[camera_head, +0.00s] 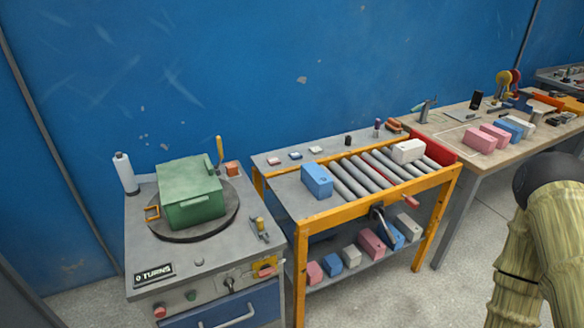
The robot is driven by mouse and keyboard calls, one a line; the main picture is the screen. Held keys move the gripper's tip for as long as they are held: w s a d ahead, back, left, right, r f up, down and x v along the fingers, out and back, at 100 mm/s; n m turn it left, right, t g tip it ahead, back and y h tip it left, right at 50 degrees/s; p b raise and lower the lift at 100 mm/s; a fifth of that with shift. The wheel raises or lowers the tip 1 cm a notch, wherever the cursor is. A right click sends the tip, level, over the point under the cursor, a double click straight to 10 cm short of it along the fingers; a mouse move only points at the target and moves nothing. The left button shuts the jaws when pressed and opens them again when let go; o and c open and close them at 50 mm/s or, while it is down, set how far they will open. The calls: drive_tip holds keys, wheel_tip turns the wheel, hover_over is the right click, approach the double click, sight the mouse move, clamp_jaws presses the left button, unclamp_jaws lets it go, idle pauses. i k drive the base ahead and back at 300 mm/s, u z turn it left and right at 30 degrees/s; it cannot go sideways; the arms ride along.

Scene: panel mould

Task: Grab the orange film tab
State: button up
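A square orange loop (152,212) stands at the left edge of the dark round turntable (185,236), beside a green box (190,192). A small orange block (232,168) lies behind the turntable to the right. I cannot tell for sure which of these is the film tab; the loop looks more like a pull tab. Part of my arm shows at the right edge, far from the turntable. My gripper is not in view.
A "0 TURNS" sign (154,274) and a control panel with knobs are at the bench front. An orange-framed roller table (300,208) with a blue block (317,180) stands to the right. A wooden workbench (440,128) is beyond it. Grey floor (450,285) is open in front.

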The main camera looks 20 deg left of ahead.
sight(232, 167)
drive_tip(key=z, duration=1.1)
drive_tip(key=i, duration=3.05)
drive_tip(key=u, duration=4.25)
